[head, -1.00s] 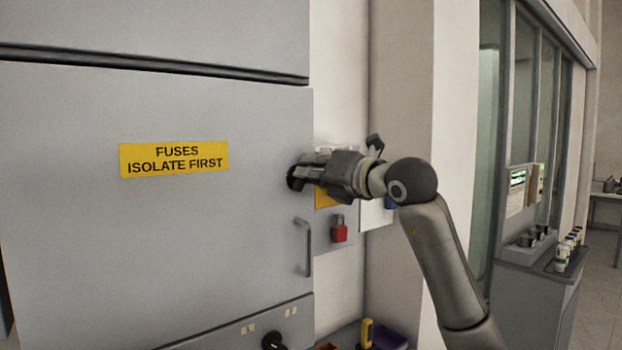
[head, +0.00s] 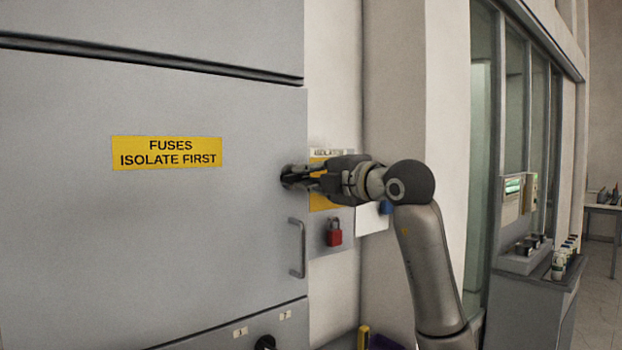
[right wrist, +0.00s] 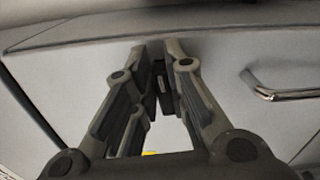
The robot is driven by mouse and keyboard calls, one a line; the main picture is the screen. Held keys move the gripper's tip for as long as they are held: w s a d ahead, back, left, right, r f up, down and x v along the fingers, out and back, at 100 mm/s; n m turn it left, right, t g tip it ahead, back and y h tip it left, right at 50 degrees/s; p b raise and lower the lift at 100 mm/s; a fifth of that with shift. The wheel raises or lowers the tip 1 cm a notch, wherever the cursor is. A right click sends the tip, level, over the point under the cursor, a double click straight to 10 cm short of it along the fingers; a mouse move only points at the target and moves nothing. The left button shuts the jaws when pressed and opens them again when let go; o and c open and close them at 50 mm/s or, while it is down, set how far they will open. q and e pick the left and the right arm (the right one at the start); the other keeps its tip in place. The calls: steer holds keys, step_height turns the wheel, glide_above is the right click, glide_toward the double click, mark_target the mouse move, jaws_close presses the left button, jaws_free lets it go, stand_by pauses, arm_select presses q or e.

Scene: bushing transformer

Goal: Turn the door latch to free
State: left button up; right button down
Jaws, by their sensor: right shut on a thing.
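The grey cabinet door (head: 150,235) carries a yellow label (head: 167,152) reading "FUSES ISOLATE FIRST". My right gripper (head: 290,177) is at the door's right edge, above the handle (head: 297,248). In the right wrist view, the fingers of my right gripper (right wrist: 160,75) come together on a small dark piece, the door latch (right wrist: 161,84). The handle also shows at the right of the right wrist view (right wrist: 285,94). My left gripper is not in view.
A red padlock (head: 334,232) hangs on a grey panel right of the door. A black knob (head: 265,343) sits below the door. A wall pillar (head: 397,100) stands right of the gripper. A grey cabinet with small items (head: 535,285) stands farther right.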

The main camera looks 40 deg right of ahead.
steer(key=shift+m, duration=0.6)
steer(key=c, duration=1.5)
jaws_free()
steer(key=shift+f, duration=0.1)
steer(key=shift+o, duration=0.2)
steer(key=shift+w, duration=0.1)
steer(key=shift+f, duration=0.1)
steer(key=s, duration=1.2)
steer(key=shift+d, duration=0.45)
steer(key=shift+w+a, duration=0.1)
